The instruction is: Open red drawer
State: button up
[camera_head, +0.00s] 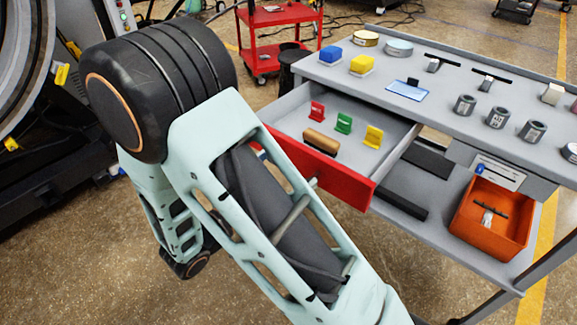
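The red drawer (345,184) stands pulled out from the left part of the grey workbench. Its red front faces the lower left, and its grey inside is visible. Inside are a red piece (317,111), a green piece (344,123), a yellow piece (373,136) and a brown wooden-looking piece (321,143) just behind the front. My pale green arm covers the left part of the drawer front, and I cannot clearly make out a handle. My gripper does not show. I cannot tell whether it touches the drawer.
The grey workbench top (425,92) carries blocks, tins and several dark cylinders. An orange bin (490,218) sits on its lower shelf. A red cart (278,15) stands behind. A large dark round machine (40,120) is at the left. Floor in front is clear.

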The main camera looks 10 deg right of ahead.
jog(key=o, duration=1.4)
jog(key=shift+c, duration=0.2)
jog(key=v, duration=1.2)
